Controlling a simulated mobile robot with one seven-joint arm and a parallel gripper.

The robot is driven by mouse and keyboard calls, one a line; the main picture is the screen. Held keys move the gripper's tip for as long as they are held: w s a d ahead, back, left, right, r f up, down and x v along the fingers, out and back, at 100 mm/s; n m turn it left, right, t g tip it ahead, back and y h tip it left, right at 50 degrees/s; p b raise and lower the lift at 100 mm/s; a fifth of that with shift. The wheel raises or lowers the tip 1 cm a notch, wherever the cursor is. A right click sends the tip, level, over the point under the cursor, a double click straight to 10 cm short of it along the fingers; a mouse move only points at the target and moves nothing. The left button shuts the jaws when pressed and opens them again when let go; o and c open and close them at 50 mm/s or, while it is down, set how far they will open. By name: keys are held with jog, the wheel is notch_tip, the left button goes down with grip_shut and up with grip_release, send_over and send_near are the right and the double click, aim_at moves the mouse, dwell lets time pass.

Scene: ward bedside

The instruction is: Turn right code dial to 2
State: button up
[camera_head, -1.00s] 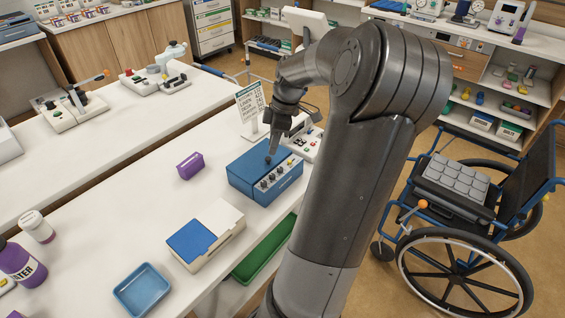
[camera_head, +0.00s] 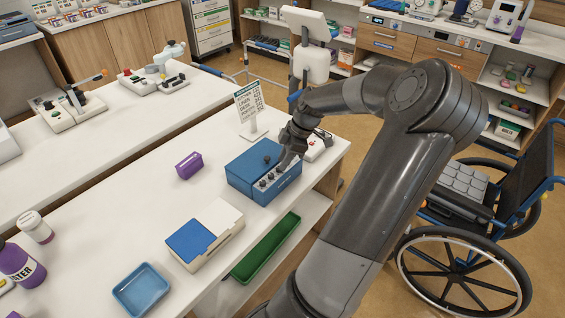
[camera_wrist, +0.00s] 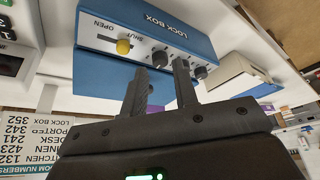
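The right code dial (camera_wrist: 160,58), beside the yellow knob, lies between my fingertips in that view. My gripper (camera_head: 285,163) is at the right end of the box front, fingers apart (camera_wrist: 163,74). Contact and the dial's setting cannot be told.
A room-number sign (camera_head: 249,104) stands behind the box; its LOCK BOX line reads 352 in the wrist view (camera_wrist: 45,115). A purple box (camera_head: 189,165), a blue-and-white case (camera_head: 191,243) and a blue tray (camera_head: 141,290) are on the bench. A green tray (camera_head: 266,248) is on the shelf below.

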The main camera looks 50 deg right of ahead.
jog(key=shift+x, duration=0.85)
jog(key=shift+c, duration=0.4)
grip_shut()
jog(key=m+h, duration=0.1)
jog(key=m, duration=0.2)
jog(key=m+t+h, duration=0.1)
jog(key=m, duration=0.1)
jog(key=shift+s+a+m, duration=0.2)
jog(key=shift+m, duration=0.2)
jog(key=m, duration=0.2)
jog(key=m+h, duration=0.1)
jog(key=m, duration=0.1)
jog(key=m+h, duration=0.1)
jog(key=shift+a+m, duration=0.25)
jog(key=shift+m, duration=0.15)
jog(key=shift+o, duration=0.4)
grip_release()
